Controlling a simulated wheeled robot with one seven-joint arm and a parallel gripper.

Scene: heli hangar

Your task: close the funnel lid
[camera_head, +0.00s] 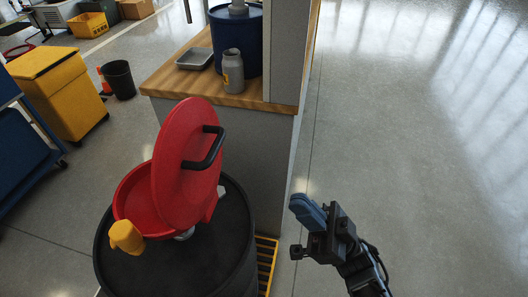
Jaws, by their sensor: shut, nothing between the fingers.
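The red funnel (134,197) sits on top of a black drum (203,266). Its round red lid (176,150) stands raised and steeply tilted at the right side of the funnel, with the funnel's bowl open on the left. A black handle (206,150) is fixed to the lid's right-hand face. My gripper (305,207) is to the right of the drum and lid, apart from both, over the floor. Its blue fingers are together and hold nothing.
A yellow fitting (126,237) sits at the funnel's front left. Behind the drum is a wood-topped counter (190,95) with a grey tray (195,58), a grey bottle (233,72) and a blue container (249,40). A yellow cabinet (62,95) stands left. Floor right is clear.

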